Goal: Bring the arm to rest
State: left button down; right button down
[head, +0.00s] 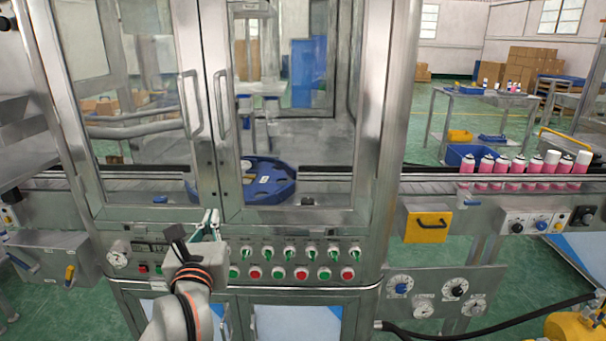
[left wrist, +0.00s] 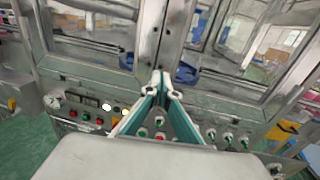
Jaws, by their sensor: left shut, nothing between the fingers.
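My left gripper (head: 211,220) is in front of the crimping machine, at the height of its button panel (head: 300,258). In the left wrist view the two green-sided fingers of the gripper (left wrist: 160,80) meet at their tips, shut with nothing between them. The tips point at the lower edge of the closed glass doors (head: 217,130); I cannot tell whether they touch the machine. My right gripper is not in view.
Behind the doors sits a blue round fixture (head: 262,182). Several pink cans with white caps (head: 525,168) stand on the conveyor (head: 430,188) at right. A yellow box (head: 426,224) juts out below it. A black hose (head: 480,330) runs at lower right.

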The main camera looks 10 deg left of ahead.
pick_arm(q)
jog(key=s+d+f+m+t+h, duration=0.2)
jog(key=s+d+f+m+h, duration=0.3)
jog(key=m, duration=1)
jog(key=s+d+f+m+t+h, duration=0.15)
jog(key=d+f+m+h, duration=0.35)
jog(key=m, duration=0.9)
jog(key=s+d+f+m+g, duration=0.1)
jog(key=s+f+m+g, duration=0.2)
jog(key=f, duration=0.8)
jog(key=s+d+f+m+g, duration=0.1)
jog(key=s+f+m+g, duration=0.2)
jog(key=s+f+m, duration=0.3)
jog(key=s+d+f+m+g, duration=0.1)
jog(key=s+f+m+g, duration=0.2)
jog(key=f, duration=1.2)
jog(key=s+m, duration=0.2)
jog(key=m, duration=0.1)
jog(key=shift+d+f+m+y, duration=0.15)
jog(key=shift+f+m+y, duration=0.15)
jog(key=shift+y, duration=0.1)
jog(key=shift+g, duration=0.25)
